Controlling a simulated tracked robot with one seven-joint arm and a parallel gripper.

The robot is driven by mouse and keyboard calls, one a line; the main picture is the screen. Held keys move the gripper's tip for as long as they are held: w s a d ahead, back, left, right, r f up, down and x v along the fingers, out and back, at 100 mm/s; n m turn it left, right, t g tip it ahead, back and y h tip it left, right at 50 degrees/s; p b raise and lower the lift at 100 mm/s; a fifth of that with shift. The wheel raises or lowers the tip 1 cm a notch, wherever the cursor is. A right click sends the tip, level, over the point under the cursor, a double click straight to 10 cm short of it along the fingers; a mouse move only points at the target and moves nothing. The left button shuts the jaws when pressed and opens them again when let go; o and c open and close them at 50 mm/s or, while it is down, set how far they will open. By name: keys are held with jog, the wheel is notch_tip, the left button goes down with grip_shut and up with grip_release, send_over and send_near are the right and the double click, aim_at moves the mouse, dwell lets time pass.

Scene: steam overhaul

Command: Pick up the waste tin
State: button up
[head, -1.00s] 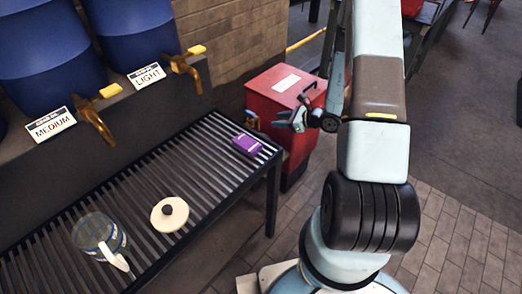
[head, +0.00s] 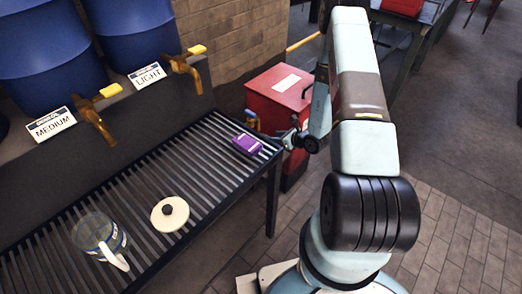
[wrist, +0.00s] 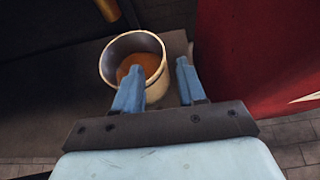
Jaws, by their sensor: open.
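The waste tin, a round cream tin (wrist: 152,88) with orange-brown liquid inside, stands upright on a dark flat surface in the wrist view. I cannot pick it out clearly in the head view. My gripper (wrist: 160,66) is open and empty. I cannot tell whether the left finger touches the tin. In the head view my gripper (head: 272,138) is at the right end of the slatted bench, partly hidden.
The slatted bench (head: 95,190) carries a purple box (head: 246,144), a round cream lid (head: 169,213) and a glass jug (head: 98,236). A red bin (head: 285,92) stands behind my gripper; a red surface (wrist: 255,50) is close on the right in the wrist view.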

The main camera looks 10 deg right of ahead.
jog(key=shift+x, duration=3.05)
jog(key=shift+d, duration=0.1)
grip_shut()
